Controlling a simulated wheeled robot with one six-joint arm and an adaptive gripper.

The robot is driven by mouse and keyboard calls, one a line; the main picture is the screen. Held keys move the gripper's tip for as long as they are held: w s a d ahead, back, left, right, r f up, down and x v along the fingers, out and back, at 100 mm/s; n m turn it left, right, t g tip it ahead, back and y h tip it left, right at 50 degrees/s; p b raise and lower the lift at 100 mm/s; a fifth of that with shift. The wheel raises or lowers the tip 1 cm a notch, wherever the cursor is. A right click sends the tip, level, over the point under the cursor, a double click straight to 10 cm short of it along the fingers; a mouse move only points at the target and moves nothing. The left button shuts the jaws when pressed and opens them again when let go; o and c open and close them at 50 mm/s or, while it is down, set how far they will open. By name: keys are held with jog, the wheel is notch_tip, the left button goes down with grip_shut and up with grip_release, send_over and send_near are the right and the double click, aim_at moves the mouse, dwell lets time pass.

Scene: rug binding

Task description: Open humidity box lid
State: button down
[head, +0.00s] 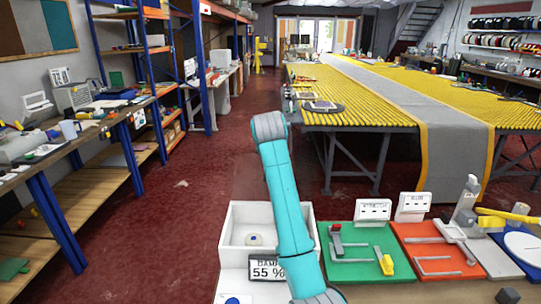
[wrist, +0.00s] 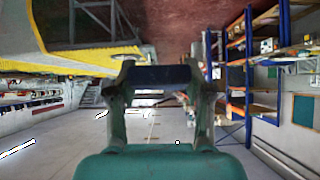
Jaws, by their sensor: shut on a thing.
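The humidity box (head: 228,262) is a white open-topped box at the lower middle of the head view, with a "DAMP 55 %" sign (head: 268,269) on its front. My teal arm crosses in front of the box's right side, and my gripper is hidden in the head view. In the wrist view my gripper (wrist: 160,78) is shut on a dark blue bar (wrist: 160,74), which looks like the lid's handle.
Right of the box are a green tray (head: 350,272) and a red tray (head: 420,240) holding small tools, with white signs behind. A long table with a yellow ribbed top (head: 350,110) fills the back right. Cluttered shelving (head: 60,155) stands left. Red floor lies clear between.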

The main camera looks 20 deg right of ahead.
jog(key=shift+w+d, duration=0.1)
jog(key=shift+w, duration=0.05)
jog(key=shift+c, duration=2.2)
grip_release()
jog(key=shift+f, duration=0.1)
jog(key=v, duration=1.2)
